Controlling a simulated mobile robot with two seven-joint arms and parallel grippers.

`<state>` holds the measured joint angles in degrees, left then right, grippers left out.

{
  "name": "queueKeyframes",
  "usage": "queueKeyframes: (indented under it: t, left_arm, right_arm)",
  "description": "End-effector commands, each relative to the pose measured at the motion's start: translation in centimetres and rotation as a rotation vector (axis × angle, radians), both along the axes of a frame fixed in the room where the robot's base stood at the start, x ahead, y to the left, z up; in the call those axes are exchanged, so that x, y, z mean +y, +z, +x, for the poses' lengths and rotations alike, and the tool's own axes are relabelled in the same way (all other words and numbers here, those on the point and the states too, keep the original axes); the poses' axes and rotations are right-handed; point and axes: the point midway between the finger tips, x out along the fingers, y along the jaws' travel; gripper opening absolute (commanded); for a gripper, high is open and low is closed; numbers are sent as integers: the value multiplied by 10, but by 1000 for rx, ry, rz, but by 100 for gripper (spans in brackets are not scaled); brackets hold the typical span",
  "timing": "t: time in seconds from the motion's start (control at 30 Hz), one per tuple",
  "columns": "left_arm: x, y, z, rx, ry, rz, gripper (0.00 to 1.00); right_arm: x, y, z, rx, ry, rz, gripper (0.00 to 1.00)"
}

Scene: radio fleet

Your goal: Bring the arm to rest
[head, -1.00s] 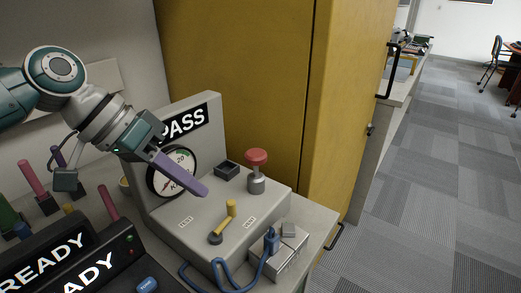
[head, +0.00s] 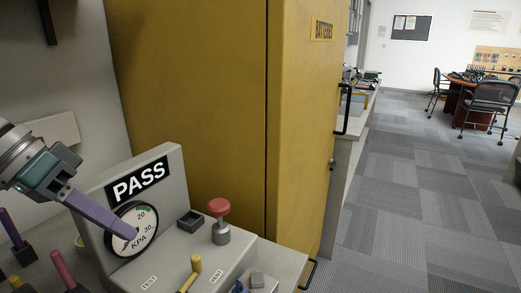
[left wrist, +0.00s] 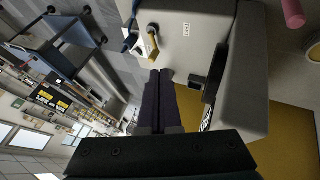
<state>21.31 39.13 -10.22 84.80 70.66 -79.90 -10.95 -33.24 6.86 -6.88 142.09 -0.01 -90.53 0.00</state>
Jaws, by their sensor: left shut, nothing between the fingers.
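My left arm comes in from the left in the head view. Its gripper (head: 134,237) has purple fingers, shut and empty. The tips show in front of the round KPA gauge (head: 146,222) on the grey test station (head: 88,195); I cannot tell the gap. A PASS sign (head: 139,180) is above the gauge. In the left wrist view the shut fingers (left wrist: 161,73) point at the station's pale top, with nothing between them. My right gripper is not in view.
A red knob (head: 219,207), a small dark box (head: 190,219) and a yellow lever (head: 191,272) stand on the station. A yellow cabinet (head: 190,110) is behind it. Colored handles, one pink (head: 63,268), are at lower left. Carpeted floor (head: 400,200) is open at right.

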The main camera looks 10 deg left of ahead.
Motion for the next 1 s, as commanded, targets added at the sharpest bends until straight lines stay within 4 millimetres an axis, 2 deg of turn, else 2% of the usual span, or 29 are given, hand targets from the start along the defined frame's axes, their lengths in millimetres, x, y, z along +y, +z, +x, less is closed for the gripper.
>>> queueKeyframes:
  t: [0.07, 0.17, 0.2, 0.3, 0.37, 0.57, 0.73, 0.8, 1.0]
  left_arm:
    - [-14, -9, -16, 22, -33, 33, 0]
    - [-40, -24, -54, 48, -92, 116, 0]
    - [-51, -28, -72, 53, -108, 155, 0]
    - [-70, -29, -113, 49, -109, 244, 0]
    - [-75, -24, -131, 43, -87, 288, 0]
    - [-73, 6, -177, 33, 42, 400, 0]
    - [-54, 42, -210, 45, 196, 490, 0]
    - [-54, 65, -205, 39, 183, 491, 0]
    - [-54, 116, -205, 37, 181, 491, 0]
  right_arm:
    - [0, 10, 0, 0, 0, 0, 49]
    - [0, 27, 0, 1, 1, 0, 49]
    - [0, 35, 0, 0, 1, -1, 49]
    - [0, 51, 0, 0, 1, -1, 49]
    - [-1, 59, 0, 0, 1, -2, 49]
    - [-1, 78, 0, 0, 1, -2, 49]
    - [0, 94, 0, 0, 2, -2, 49]
    - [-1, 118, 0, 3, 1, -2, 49]
    - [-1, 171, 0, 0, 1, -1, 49]
